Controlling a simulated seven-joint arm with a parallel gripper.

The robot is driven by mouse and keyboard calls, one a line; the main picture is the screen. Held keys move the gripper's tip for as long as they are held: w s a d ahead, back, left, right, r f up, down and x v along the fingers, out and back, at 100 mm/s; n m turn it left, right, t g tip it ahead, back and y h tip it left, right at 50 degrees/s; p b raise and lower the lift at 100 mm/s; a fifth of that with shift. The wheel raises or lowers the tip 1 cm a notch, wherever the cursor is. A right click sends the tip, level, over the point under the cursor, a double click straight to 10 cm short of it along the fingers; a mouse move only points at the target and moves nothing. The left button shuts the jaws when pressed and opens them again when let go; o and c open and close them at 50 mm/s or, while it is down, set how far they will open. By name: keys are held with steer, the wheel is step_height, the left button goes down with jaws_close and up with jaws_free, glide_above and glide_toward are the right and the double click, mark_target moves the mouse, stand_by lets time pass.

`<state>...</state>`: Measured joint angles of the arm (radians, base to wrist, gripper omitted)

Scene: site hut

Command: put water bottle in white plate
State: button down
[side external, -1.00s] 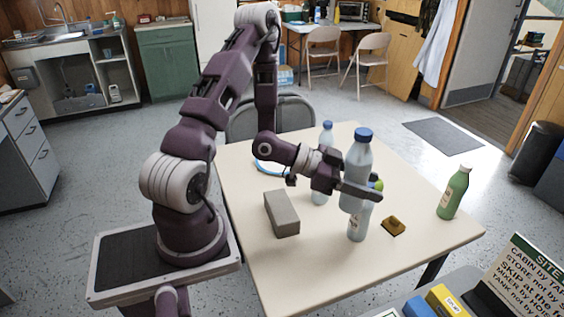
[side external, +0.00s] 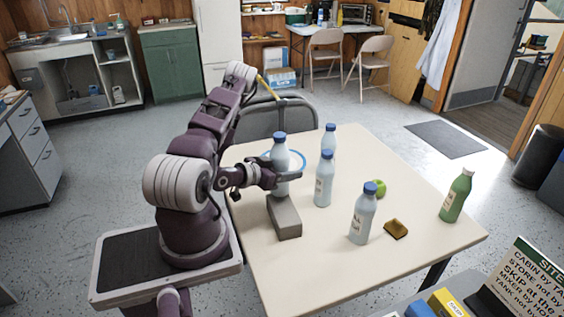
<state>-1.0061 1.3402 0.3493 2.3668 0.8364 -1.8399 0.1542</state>
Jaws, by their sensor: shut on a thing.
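My gripper (side external: 284,177) is shut on a clear water bottle with a blue cap (side external: 280,156) and holds it upright at the left part of the table. The white plate with a blue rim (side external: 299,158) lies on the far left of the table, partly hidden behind the held bottle. The bottle's base shows in front of the plate in the picture, close above the grey block; its exact height is hard to tell. Other blue-capped bottles stand at the back (side external: 329,134), in the middle (side external: 323,183) and nearer the front (side external: 362,217).
A grey block (side external: 284,218) lies just below the held bottle. A green bottle (side external: 455,196) stands at the right, a green round fruit (side external: 379,188) sits mid-table, and a brown sponge (side external: 396,229) lies near the front bottle. The table's (side external: 310,270) front is clear.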

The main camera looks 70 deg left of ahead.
steer(key=w+a+r+n+g+y, duration=0.1)
steer(key=w+a+n+y, duration=0.15)
steer(key=a, duration=0.55)
steer(key=w+a+r+n+g+y, duration=0.1)
steer(key=w+a, duration=0.2)
steer(key=a, duration=0.5)
steer(key=w+a+r+n+g+y, duration=0.1)
steer(key=w+a+y, duration=0.15)
steer(key=a, duration=0.55)
steer(key=shift+n+h, duration=0.25)
steer(key=shift+h, duration=0.25)
steer(key=f, duration=0.9)
steer(key=shift+w+f, duration=0.25)
steer(key=shift+w, duration=0.1)
steer(key=shift+f, duration=0.25)
steer(key=c, duration=0.6)
jaws_free()
steer(key=shift+f, duration=0.15)
